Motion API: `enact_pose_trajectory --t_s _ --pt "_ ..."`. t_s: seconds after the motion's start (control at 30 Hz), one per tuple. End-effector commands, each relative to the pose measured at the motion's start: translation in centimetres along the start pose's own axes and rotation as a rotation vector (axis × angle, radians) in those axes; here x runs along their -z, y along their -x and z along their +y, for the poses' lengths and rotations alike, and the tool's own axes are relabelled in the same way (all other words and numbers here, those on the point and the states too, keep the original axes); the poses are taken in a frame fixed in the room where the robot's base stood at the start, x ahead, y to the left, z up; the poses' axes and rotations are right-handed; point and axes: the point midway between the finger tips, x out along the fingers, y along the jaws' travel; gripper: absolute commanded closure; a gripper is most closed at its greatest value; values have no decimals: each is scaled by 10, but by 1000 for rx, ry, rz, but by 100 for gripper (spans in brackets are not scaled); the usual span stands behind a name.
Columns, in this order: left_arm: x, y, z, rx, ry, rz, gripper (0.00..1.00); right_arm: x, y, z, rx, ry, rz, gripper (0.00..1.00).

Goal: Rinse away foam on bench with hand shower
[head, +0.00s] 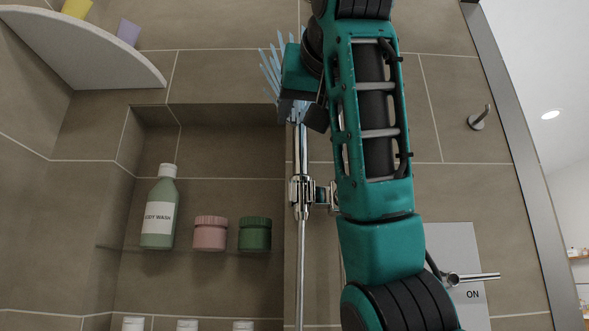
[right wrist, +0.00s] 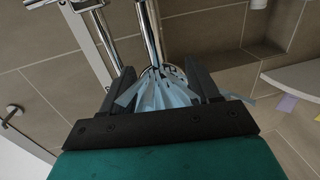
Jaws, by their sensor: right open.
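The hand shower, a chrome handle (head: 300,150), hangs upright in the holder on its rail. Pale blue water streaks (head: 269,75) spread from its head, which is mostly hidden by my right gripper (head: 303,112). In the right wrist view the two black fingers of my right gripper (right wrist: 163,82) stand apart, with the streaks (right wrist: 168,92) and a chrome bar (right wrist: 150,35) between them. The gripper is open around or just beside the shower; I cannot tell if it touches. The bench and foam are not in view. My left gripper is not in view.
A wall niche holds a body wash bottle (head: 159,210), a pink jar (head: 210,233) and a green jar (head: 255,234). A corner shelf (head: 95,75) is at upper left. A wall hook (head: 480,118) and a lever (head: 475,278) over a panel marked ON are at right.

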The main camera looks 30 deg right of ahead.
Motion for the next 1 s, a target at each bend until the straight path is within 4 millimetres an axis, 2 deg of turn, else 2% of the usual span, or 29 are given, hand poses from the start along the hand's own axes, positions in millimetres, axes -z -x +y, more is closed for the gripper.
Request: enact_pose_trajectory --t_s 0.03,0.1,0.23,0.37,0.6,0.83,1.0 --pt "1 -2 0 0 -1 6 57 3 9 4 -4 -8 8 39" --pt "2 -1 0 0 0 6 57 6 13 6 -7 -14 9 39" --pt "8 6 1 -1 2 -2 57 11 6 8 -9 -15 7 39" --pt "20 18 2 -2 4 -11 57 13 -11 8 -10 -15 6 39" --pt "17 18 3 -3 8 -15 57 7 -52 8 -9 -15 7 39" --pt "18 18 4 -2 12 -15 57 6 -68 9 -9 -16 7 39" --pt "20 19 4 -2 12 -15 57 4 -94 12 -10 -14 5 39"
